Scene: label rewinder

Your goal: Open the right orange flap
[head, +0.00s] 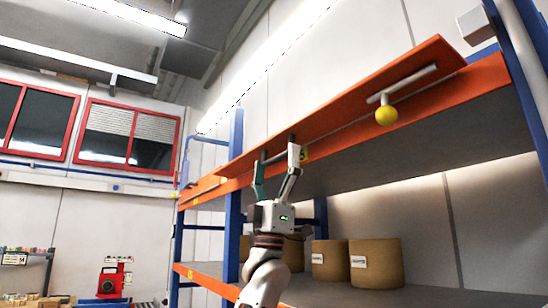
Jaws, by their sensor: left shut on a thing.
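The long orange flap (350,97) runs along the upper front of the blue and orange rack and stands tilted out from the beam, with a gap showing at its right end. A grey bar handle (408,83) with a yellow knob (386,116) sits near its right end. My left gripper (277,154) is at the flap's lower left part, its fingers shut around what looks like a second handle. My right gripper is not in view.
The rack's orange beam (480,80) and blue uprights (233,215) stand close around the arm. Brown drums (376,263) with white labels stand on the lower shelf to the right of my arm. A red machine (110,281) is far left.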

